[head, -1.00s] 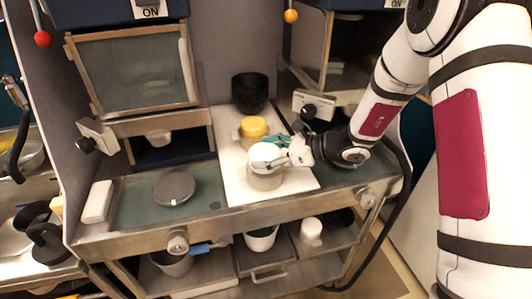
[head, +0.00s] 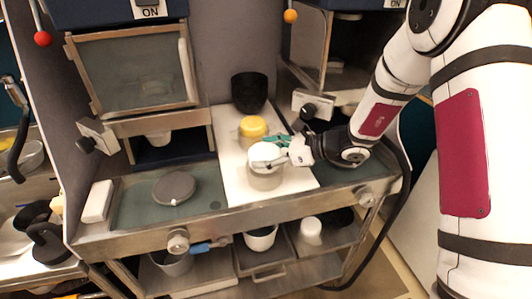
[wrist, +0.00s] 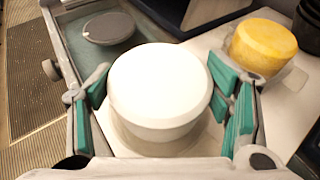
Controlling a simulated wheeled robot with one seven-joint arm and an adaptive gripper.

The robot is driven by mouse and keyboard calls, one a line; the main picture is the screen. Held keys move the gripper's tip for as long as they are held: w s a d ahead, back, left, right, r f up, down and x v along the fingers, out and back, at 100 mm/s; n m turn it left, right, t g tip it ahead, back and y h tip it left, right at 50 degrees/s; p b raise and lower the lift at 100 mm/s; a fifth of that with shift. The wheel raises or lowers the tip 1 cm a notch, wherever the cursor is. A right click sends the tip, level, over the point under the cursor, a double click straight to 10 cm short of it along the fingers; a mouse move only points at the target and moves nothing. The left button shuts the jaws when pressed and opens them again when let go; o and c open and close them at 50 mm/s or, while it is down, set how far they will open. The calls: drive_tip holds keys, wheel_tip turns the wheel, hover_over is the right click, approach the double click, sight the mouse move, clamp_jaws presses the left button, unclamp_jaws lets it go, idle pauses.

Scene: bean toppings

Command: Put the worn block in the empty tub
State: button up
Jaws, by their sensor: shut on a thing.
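A white round block (head: 265,153) with a smooth flat top is at the front of the white board. It fills the middle of the wrist view (wrist: 160,85). A pale tub (head: 265,180) shows below it; a translucent rim surrounds its base in the wrist view (wrist: 125,138). I cannot tell whether the block rests on the tub's bottom. My gripper (head: 277,161), with green finger pads, is shut on the white block from both sides. A yellow round block (head: 253,126) sits behind in another clear tub (wrist: 292,78). Wear on either block is not clear.
The white board (head: 235,180) lies across the counter. A black cup (head: 249,92) stands behind the yellow block. A grey disc (head: 174,187) and a white bar (head: 97,201) lie to the left. The shelf below holds several containers, including a white cup (head: 261,238).

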drive_tip(key=shift+f, duration=0.75)
idle(0.8)
drive_tip(key=o, duration=1.5)
drive_tip(key=shift+c, duration=0.2)
drive_tip(key=v, duration=1.2)
drive_tip(key=shift+f, duration=0.1)
